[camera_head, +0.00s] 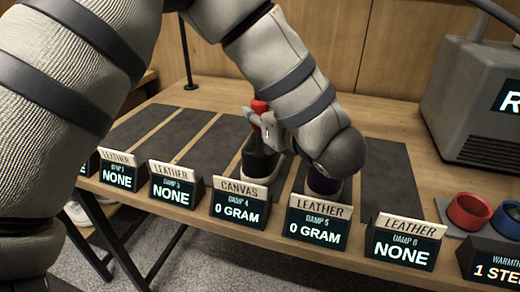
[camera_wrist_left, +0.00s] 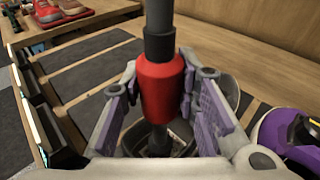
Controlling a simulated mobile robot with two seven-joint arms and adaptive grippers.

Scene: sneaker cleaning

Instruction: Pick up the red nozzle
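A red ring-shaped piece (camera_head: 468,211), which looks like the red nozzle, sits at the right of the table beside a blue one (camera_head: 510,218). My left gripper (camera_head: 270,128) is far to its left, above the shoe (camera_head: 262,182) behind the CANVAS sign. In the left wrist view, the fingers (camera_wrist_left: 158,95) stand on both sides of a dark upright tool with a red collar (camera_wrist_left: 162,88) and appear closed on that collar. The tool's lower end goes down into the shoe opening; its tip is hidden. My right gripper is out of view.
A row of signs (camera_head: 318,222) lines the table's front edge. A grey machine (camera_head: 472,110) stands at the back right. In the left wrist view, a purple shoe (camera_wrist_left: 268,132) is close on the right and red sneakers (camera_wrist_left: 60,10) are far left. Dark mats at left are empty.

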